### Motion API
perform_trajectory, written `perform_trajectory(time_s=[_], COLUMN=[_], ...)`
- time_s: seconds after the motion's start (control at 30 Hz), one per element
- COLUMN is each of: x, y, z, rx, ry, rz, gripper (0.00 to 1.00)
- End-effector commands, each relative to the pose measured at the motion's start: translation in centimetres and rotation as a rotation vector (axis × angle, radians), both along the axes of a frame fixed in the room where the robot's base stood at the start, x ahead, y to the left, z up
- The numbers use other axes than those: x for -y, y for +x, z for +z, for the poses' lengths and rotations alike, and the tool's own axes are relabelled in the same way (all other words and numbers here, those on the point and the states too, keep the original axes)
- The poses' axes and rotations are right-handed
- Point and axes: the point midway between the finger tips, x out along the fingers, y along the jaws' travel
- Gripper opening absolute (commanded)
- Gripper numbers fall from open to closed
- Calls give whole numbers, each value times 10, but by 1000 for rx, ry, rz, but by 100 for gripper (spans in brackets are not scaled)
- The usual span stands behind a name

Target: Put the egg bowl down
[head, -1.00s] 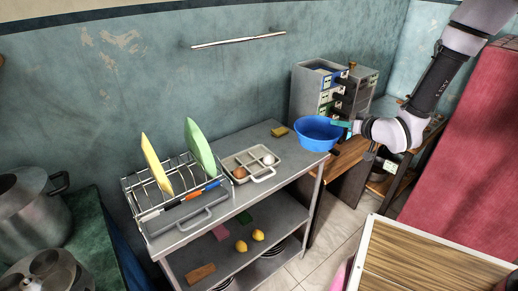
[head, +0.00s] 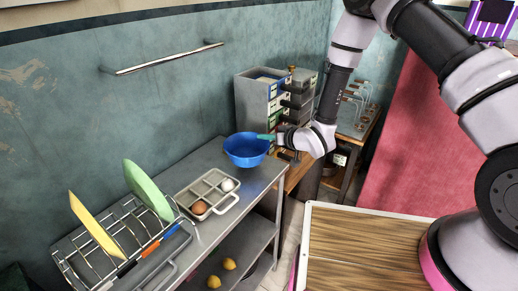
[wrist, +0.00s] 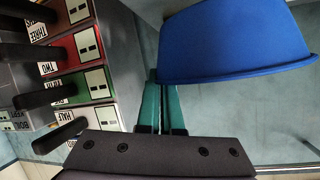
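The blue bowl (head: 246,152) is upright at the far right end of the metal table (head: 212,158). I cannot tell whether its base touches the table top. My gripper (head: 267,137) reaches in from the right, its green fingers at the bowl's right rim. In the wrist view, the two green fingers (wrist: 160,104) are close together at the edge of the bowl (wrist: 225,45), and appear shut on its rim. The bowl's inside shows no clear contents.
An egg tray (head: 220,210) with a brown egg (head: 199,207) and a white egg (head: 227,185) sits nearer on the table. Labelled drawer units (head: 262,95) stand behind the bowl. Bare table lies between bowl and tray.

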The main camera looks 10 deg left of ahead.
Motion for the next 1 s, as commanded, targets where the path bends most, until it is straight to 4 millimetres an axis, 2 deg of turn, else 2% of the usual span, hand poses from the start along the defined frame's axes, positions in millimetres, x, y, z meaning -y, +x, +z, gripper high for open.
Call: perform_trajectory(time_s=[0.3,0.67,0.73,0.77,1.0], x=[0,1,0,0,0], y=[0,0,0,0,0], z=[-40,-44,-44,-44,-44], rx=[0,-1,0,0,0], ry=[-2,0,0,0,0], rz=[0,-1,-1,-1,-1], gripper=[0,0,26,33,33])
